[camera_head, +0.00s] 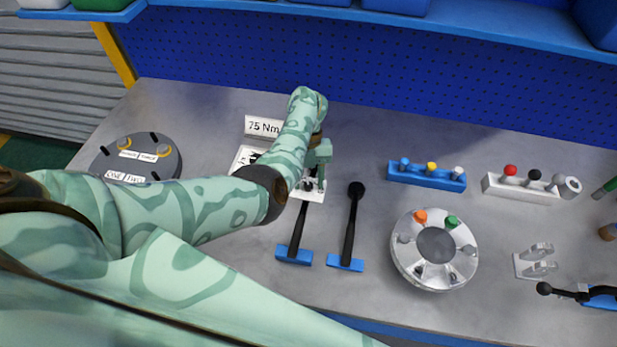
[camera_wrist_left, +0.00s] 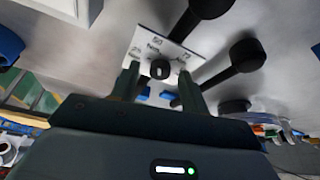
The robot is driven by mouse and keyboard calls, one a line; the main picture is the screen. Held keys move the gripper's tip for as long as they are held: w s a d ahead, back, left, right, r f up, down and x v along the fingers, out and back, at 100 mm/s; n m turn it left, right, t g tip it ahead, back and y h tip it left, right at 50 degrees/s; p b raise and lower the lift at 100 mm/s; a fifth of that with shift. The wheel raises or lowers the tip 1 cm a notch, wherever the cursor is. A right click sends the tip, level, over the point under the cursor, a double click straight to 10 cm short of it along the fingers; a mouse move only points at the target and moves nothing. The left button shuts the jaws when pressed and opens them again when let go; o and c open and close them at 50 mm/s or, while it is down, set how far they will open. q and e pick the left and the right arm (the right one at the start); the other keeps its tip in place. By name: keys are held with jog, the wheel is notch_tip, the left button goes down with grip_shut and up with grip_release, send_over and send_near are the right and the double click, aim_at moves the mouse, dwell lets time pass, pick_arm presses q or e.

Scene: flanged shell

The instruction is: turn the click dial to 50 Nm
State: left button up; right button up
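The click dial is a small black knob (camera_wrist_left: 160,69) on a white plate (camera_wrist_left: 148,42) with printed numbers; 50 and 75 can be read in the left wrist view. Which number the knob points at is too small to tell. In the head view the white plate (camera_head: 314,194) shows, but my left gripper (camera_head: 318,178) hides most of the dial. In the left wrist view my left gripper (camera_wrist_left: 160,84) has its fingers apart, one on each side of the knob, with gaps visible. My right gripper is not in view.
A "75 Nm" card (camera_head: 263,127) stands behind. A round flange (camera_head: 405,268) and a blue rack (camera_head: 427,181) are to the right. A dark disc (camera_head: 112,160) is left.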

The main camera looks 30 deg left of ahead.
pick_arm(q)
jog(key=shift+r, duration=0.1)
jog(key=p+v, duration=0.4)
jog(key=v, duration=1.2)
jog(key=shift+w, duration=0.1)
